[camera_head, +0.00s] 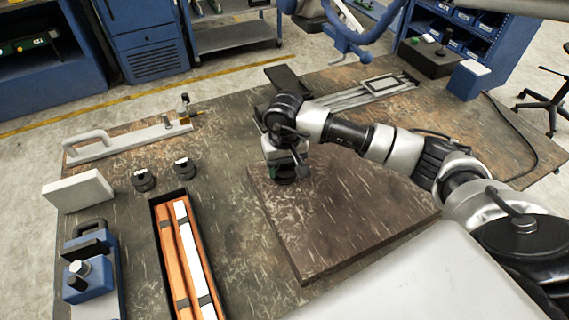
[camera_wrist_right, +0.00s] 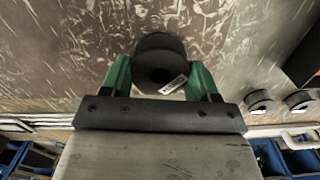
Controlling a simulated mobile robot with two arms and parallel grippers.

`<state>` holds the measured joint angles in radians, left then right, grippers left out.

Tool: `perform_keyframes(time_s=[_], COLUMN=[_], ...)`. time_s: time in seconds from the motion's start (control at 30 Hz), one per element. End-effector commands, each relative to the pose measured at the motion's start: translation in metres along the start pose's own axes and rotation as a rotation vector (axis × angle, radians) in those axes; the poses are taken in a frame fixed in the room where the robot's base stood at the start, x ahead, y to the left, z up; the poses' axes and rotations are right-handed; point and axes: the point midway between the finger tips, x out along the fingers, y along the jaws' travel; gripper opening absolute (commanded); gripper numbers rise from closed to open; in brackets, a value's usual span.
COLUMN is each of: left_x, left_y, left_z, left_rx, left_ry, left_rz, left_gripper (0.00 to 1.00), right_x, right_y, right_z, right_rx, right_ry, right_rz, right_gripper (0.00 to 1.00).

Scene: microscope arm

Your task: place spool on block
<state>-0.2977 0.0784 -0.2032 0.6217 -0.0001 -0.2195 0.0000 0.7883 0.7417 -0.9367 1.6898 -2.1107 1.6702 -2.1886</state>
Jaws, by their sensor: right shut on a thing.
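My right gripper (camera_head: 286,171) is above the far left corner of a wide, flat brown slab (camera_head: 350,215), which may be the block. In the right wrist view its green fingers (camera_wrist_right: 160,72) are shut on a black spool (camera_wrist_right: 158,50) with a white label. I cannot tell whether the spool touches the surface below. Two similar black spools, one at left (camera_head: 143,181) and one beside it (camera_head: 184,170), stand on the table. A pale rectangular block (camera_head: 78,192) stands at the table's left edge. My left gripper is not in view.
An open case (camera_head: 158,225) with orange and white bars lies left of the slab. A blue clamp-like tool (camera_head: 92,280) is at the front left, a long grey handled tool (camera_head: 120,143) behind. A blue curved arm (camera_head: 350,40) hangs over the back. Most of the slab is bare.

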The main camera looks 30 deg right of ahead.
Motion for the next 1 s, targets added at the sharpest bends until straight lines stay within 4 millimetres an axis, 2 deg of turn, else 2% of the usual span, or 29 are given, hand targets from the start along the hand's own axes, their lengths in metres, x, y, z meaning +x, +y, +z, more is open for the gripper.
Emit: perform_keyframes(time_s=[0.1,0.4,0.43,0.6,0.87,0.97,1.0], left_x=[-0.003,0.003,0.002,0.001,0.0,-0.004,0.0], left_y=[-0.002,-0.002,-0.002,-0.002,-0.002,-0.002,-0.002], left_z=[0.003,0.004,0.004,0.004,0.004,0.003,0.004], left_rx=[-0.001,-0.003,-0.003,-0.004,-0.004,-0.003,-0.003], left_ry=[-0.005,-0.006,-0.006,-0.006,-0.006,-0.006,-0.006], left_rz=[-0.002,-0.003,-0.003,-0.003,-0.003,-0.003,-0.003], left_gripper=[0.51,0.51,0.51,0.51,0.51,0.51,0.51], right_x=[0.007,0.011,0.01,0.009,0.008,0.004,0.001], right_y=[-0.001,0.0,0.0,0.0,0.0,-0.001,-0.001], right_z=[0.0,0.0,0.0,0.0,0.0,0.0,-0.001], right_rx=[0.0,0.0,0.0,0.0,0.0,0.0,-0.001], right_ry=[0.001,0.002,0.001,0.001,0.001,0.001,0.004], right_rz=[-0.002,-0.001,-0.001,-0.001,-0.001,-0.001,-0.002], right_gripper=[0.33,0.33,0.62,0.86,0.86,0.86,0.86])
